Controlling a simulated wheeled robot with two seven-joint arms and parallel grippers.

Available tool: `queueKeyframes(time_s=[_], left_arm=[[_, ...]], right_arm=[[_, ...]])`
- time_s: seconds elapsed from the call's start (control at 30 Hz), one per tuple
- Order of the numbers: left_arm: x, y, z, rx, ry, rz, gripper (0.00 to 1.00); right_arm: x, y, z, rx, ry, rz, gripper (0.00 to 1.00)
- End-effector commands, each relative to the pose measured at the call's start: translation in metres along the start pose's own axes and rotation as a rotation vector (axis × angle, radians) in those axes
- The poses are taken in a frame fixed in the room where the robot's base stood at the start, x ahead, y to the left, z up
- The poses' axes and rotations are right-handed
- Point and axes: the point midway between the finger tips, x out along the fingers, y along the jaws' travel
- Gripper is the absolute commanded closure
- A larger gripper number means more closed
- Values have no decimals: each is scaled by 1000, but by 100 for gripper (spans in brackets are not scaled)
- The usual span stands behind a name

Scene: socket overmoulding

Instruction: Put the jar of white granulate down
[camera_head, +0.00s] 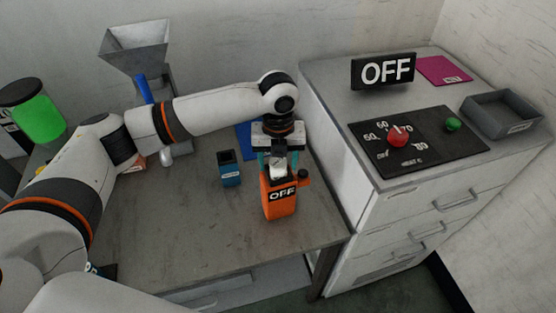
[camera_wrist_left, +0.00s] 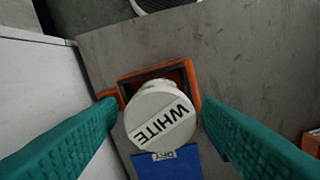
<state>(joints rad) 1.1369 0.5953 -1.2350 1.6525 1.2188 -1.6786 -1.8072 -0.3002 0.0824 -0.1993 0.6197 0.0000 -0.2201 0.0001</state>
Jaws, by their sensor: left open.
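The jar of white granulate shows from above in the left wrist view as a round white lid (camera_wrist_left: 160,118) marked WHITE. My left gripper (camera_wrist_left: 158,108) is open, with one teal finger on either side of the jar and a gap visible at each side. In the head view the gripper (camera_head: 278,160) points down over the jar (camera_head: 279,174), which is mostly hidden. The lid overlaps an orange open-topped box (camera_head: 280,203) with an OFF sign and a blue patch (camera_wrist_left: 168,165) marked DRY. I cannot tell which one the jar stands on. My right gripper is out of view.
A small blue container (camera_head: 230,175) stands left of the orange box. A metal hopper (camera_head: 138,48) and a green-filled container (camera_head: 40,118) are at the back left. A white cabinet (camera_head: 400,215) with a control panel (camera_head: 430,155) stands right. The bench front (camera_head: 210,235) is clear.

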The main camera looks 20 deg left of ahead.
Motion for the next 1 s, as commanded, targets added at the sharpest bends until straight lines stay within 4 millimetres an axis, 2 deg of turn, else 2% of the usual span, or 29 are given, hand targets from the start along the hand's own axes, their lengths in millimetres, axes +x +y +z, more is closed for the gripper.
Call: queueKeyframes(time_s=[0.17, 0.4, 0.53, 0.7, 1.0], left_arm=[[-26, 0, -1, 1, 5, 3, 40], [-79, 1, -1, 1, 4, 3, 40], [-101, 1, -1, 0, 3, 3, 40], [-116, 0, -1, -2, 1, 1, 40], [-119, 0, 0, -1, -1, 1, 40]], right_arm=[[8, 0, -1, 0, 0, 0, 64], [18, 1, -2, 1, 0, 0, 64], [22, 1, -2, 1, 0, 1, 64], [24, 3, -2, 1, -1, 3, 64], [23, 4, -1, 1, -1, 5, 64]])
